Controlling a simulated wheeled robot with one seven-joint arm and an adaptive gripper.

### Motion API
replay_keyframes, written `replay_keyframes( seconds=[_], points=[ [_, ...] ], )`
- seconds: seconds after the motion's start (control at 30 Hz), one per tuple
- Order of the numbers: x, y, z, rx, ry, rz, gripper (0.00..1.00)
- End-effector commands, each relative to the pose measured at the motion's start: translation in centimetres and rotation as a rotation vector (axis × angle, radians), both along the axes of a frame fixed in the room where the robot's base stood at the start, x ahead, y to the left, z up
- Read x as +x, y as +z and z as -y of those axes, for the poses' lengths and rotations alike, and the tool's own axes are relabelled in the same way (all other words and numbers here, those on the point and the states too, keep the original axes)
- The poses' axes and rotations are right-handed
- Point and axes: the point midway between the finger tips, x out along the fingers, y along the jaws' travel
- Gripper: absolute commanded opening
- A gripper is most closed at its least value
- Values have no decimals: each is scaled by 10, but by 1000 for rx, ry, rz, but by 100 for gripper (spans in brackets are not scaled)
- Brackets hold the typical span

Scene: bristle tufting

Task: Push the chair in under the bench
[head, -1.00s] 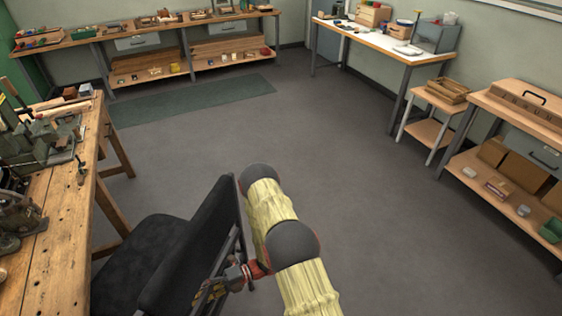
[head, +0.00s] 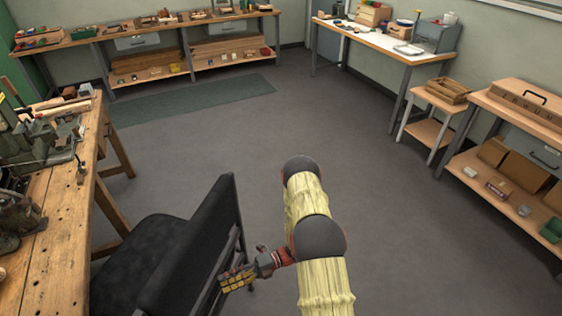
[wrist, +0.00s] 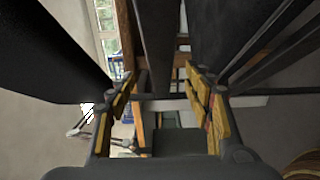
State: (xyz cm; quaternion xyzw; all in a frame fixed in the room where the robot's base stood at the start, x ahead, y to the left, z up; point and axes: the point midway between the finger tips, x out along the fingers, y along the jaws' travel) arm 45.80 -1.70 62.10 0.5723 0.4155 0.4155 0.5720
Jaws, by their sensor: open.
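The black chair (head: 145,258) stands at the right side of the wooden bench (head: 62,235) at the left. Its seat reaches close to the bench's edge, and its tall backrest (head: 190,250) faces my arm. My gripper (head: 226,282) is low behind the backrest, at its right side; I cannot tell whether it touches. In the wrist view my gripper (wrist: 165,105) is open, with its yellow-padded fingers apart. Dark chair parts (wrist: 155,45) show between and beyond the fingers. The chair's lower legs are hidden in the head view.
The bench carries a vise (head: 45,145) and other tools, and its wooden legs (head: 112,215) stand by the chair. Open grey floor (head: 400,220) lies to the right. A green mat (head: 195,100), shelves and a white-topped table (head: 385,40) are farther back.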

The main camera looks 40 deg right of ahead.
Motion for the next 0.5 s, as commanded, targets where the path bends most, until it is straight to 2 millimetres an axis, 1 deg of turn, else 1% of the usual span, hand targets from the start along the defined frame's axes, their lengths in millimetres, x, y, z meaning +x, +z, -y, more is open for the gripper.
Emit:
replay_keyframes(
  seconds=[0.1, 0.37, 0.5],
  points=[
    [-1, 0, 4, 0, 0, 0, 52],
    [-1, 0, 4, -1, 0, 2, 52],
    [-1, -2, 4, -26, 1, 59, 52]
  ],
)
